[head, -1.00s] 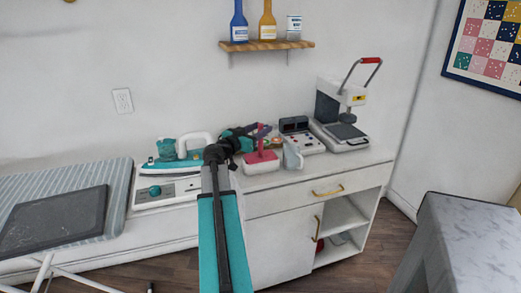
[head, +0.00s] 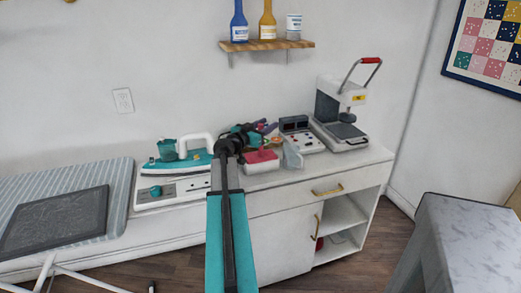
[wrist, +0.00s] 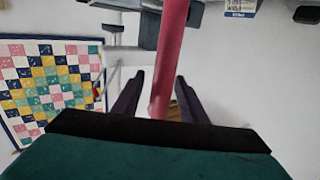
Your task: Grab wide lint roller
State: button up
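A pink-red object, which looks like the lint roller (head: 262,156), sits in or on a white base on the cabinet top. Its upright handle is mostly hidden by my gripper in the head view. In the wrist view a long pink-red rod (wrist: 172,50), probably that handle, runs down between my two dark fingers. My gripper (wrist: 160,76) is open there. A gap shows left of the rod, and the right finger is close to it; I cannot tell whether they touch. In the head view my gripper (head: 262,129) is just above the pink object.
A teal and white iron (head: 180,153) on its station stands left of my arm. A grey cloth-like item (head: 292,155), a control box (head: 304,138) and a heat press (head: 342,115) stand to the right. A shelf with bottles (head: 268,45) hangs above.

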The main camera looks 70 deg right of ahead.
grip_shut()
jog(key=shift+r, duration=0.1)
notch_tip(320, 180, up, 10)
jog(key=b, duration=0.1)
dwell(0.9)
dwell(0.5)
